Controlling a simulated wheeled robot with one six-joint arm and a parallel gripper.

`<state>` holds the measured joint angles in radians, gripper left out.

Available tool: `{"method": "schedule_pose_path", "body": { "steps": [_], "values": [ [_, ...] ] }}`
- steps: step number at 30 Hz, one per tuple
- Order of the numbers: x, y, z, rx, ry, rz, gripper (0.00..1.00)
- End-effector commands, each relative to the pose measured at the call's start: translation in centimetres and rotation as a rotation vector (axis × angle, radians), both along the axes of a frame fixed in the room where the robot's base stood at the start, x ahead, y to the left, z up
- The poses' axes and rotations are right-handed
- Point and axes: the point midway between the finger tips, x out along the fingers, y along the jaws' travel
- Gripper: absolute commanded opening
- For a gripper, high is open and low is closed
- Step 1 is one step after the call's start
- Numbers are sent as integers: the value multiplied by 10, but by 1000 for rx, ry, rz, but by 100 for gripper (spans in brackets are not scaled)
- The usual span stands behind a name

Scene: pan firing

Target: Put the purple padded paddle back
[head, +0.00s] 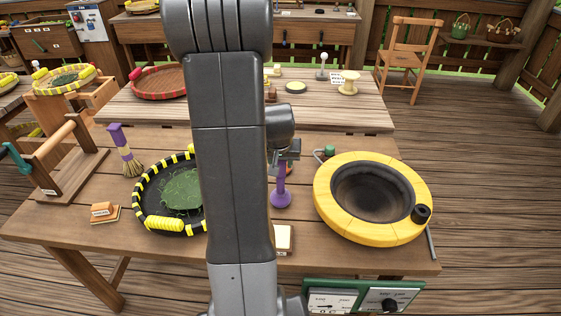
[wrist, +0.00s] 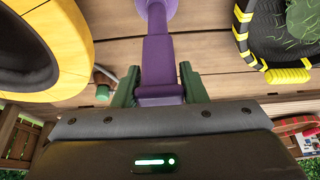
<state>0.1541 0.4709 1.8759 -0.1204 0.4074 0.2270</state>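The purple padded paddle (head: 281,190) is upright, round end down, over the wooden table between the black-and-yellow tray and the yellow ring. I cannot tell whether its round end touches the table. In the wrist view, the paddle's purple handle (wrist: 158,60) runs away from me between the dark green fingers. My gripper (head: 287,152) is at the top of the handle, and in the wrist view both fingers (wrist: 160,88) press against its sides. My arm hides part of the table in the head view.
The yellow ring with a dark bowl (head: 330,207) is at right. The black tray with yellow bands (head: 140,205) holds green stuff at left. A purple-handled brush (head: 120,145), an orange block (head: 102,210) and a wooden crank stand (head: 50,150) are further left. A white-topped block (head: 284,238) is near the front.

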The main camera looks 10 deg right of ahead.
Motion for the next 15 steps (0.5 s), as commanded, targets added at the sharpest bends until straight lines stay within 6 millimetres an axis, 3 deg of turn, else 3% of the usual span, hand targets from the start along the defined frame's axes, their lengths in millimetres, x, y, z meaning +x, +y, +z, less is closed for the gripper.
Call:
{"method": "schedule_pose_path", "body": {
  "steps": [1,3,15],
  "values": [
    [0,0,0,0,0,0,49],
    [0,0,0,0,0,0,59],
    [0,0,1,0,0,0,59]
  ]
}}
